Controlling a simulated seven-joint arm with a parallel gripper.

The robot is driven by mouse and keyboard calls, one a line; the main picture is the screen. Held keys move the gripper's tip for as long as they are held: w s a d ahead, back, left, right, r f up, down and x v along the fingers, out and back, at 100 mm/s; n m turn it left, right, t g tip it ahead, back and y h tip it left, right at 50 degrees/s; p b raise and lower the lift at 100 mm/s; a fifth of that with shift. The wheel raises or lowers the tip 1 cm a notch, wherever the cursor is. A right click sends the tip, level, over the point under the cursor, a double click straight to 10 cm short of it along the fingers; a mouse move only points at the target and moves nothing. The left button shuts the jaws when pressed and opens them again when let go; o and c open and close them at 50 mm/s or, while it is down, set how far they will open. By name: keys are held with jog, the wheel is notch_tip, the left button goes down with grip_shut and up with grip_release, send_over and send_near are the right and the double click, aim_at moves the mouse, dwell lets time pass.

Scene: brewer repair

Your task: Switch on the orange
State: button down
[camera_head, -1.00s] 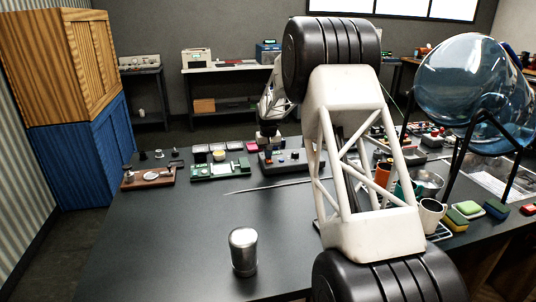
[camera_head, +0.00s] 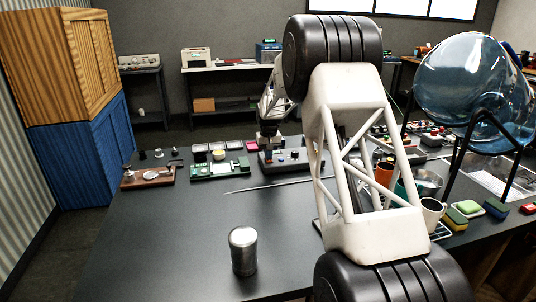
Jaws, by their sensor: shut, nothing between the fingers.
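A grey control box (camera_head: 291,163) with several small knobs or buttons stands at the far edge of the dark worktable. The knobs are too small to tell which one is orange. My gripper (camera_head: 268,146) is shut and empty, pointing down at the left end of this box. Its tips look at or just above the box top; I cannot tell whether they touch. My own arm hides part of the area to the right of the box.
A metal canister (camera_head: 243,252) stands at the front of the worktable (camera_head: 165,235). A green circuit board (camera_head: 219,170) and a brown wooden board (camera_head: 148,177) lie left of the box. An orange cup (camera_head: 384,173) and a large glass vessel (camera_head: 470,90) stand at right.

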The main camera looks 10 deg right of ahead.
jog(key=shift+s+f, duration=0.3)
jog(key=shift+f, duration=0.35)
notch_tip(320, 180, up, 15)
jog(key=shift+r, duration=0.15)
dwell(0.3)
jog(key=shift+w, duration=0.1)
jog(key=shift+s+r+t, duration=0.1)
jog(key=shift+s+t, duration=0.1)
jog(key=shift+t, duration=0.2)
dwell(0.8)
jog(key=f, duration=0.4)
jog(key=w+f, duration=0.1)
jog(key=f, duration=0.7)
jog(key=shift+w+f, duration=0.1)
jog(key=shift+w, duration=0.1)
jog(key=shift+w+f, duration=0.1)
jog(key=shift+f, duration=0.75)
